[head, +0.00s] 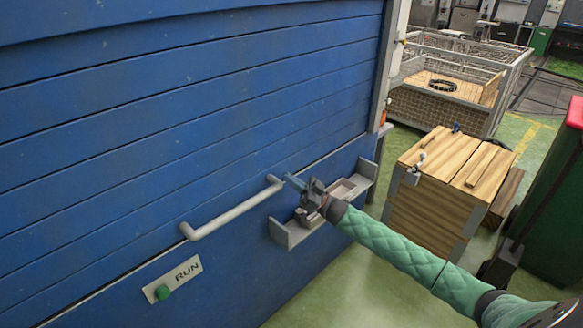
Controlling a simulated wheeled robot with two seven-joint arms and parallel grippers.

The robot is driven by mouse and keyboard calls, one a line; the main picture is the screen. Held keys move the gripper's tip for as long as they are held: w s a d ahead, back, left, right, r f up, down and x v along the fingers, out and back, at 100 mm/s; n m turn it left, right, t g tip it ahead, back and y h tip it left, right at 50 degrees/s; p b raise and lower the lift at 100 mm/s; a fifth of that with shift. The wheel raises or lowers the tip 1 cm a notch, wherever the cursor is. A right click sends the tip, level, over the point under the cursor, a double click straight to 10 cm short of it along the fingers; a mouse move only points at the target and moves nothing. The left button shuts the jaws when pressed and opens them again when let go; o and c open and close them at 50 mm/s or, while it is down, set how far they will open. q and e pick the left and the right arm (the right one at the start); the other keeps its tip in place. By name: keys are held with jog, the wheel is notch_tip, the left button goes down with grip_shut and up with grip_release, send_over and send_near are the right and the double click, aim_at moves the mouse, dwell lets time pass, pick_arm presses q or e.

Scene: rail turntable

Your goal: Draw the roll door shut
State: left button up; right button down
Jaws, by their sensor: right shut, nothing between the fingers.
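The blue slatted roll door (180,130) fills the left and middle of the head view. A grey bar handle (235,215) is fixed near its lower edge. A thin slanting seam runs between the door and the blue panel (255,270) below; I cannot tell whether a gap remains there. My left gripper is out of view.
A RUN plate (188,271) with a green button (162,292) sits below the handle. A grey tray ledge (343,190) lies behind my right gripper. To the right stand a wooden crate (425,215), a wire cage (425,103) and a dark green bin (550,200).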

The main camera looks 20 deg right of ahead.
pick_arm(q)
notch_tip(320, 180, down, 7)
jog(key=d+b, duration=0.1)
jog(key=b, duration=0.1)
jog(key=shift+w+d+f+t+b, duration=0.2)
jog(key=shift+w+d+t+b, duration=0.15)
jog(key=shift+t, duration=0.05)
pick_arm(e)
jog(key=d+r+v, duration=0.1)
jog(key=v, duration=0.8)
jog(key=shift+s, duration=0.3)
jog(key=shift+d+f, duration=0.1)
